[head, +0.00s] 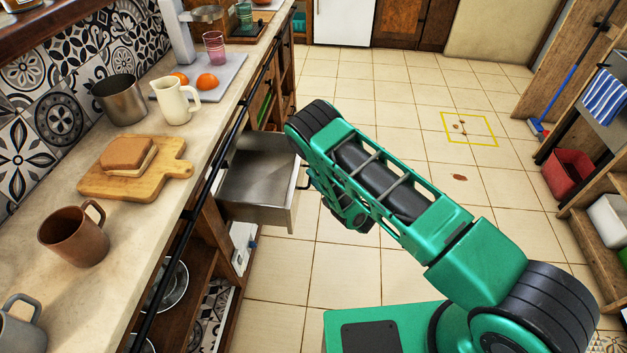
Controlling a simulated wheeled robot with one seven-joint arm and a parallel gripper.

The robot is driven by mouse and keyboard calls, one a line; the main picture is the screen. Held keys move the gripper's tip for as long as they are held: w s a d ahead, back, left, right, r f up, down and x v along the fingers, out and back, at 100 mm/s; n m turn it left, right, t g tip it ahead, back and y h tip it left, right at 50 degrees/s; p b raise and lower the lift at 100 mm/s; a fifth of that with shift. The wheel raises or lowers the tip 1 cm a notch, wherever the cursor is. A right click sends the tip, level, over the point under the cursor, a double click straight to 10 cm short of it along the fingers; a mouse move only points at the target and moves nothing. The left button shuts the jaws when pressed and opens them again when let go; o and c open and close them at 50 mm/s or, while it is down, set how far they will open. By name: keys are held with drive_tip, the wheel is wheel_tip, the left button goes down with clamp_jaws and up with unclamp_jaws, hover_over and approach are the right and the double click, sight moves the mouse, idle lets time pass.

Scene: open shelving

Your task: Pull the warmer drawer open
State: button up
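The warmer drawer (258,172) sticks out from the counter front, with its bare grey metal inside showing and nothing seen in it. Its pale front panel faces right, and a dark handle (304,178) shows at the panel's outer side. My green arm reaches over the floor from the lower right and bends down beside the drawer front. The wrist end of my arm is partly behind the upper link, close to the handle. My fingertips are hidden, so I cannot tell whether they touch the handle or are open or shut.
The counter (185,170) on the left carries a sandwich on a board (170,155), a brown mug (75,238), a cream jug (174,103) and a metal pot (118,100). A black rail (200,195) runs along its edge.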

drive_tip(key=v, duration=1)
drive_tip(key=shift+s+d, duration=0.25)
drive_tip(key=shift+s, duration=0.05)
drive_tip(key=shift+w+r, duration=0.1)
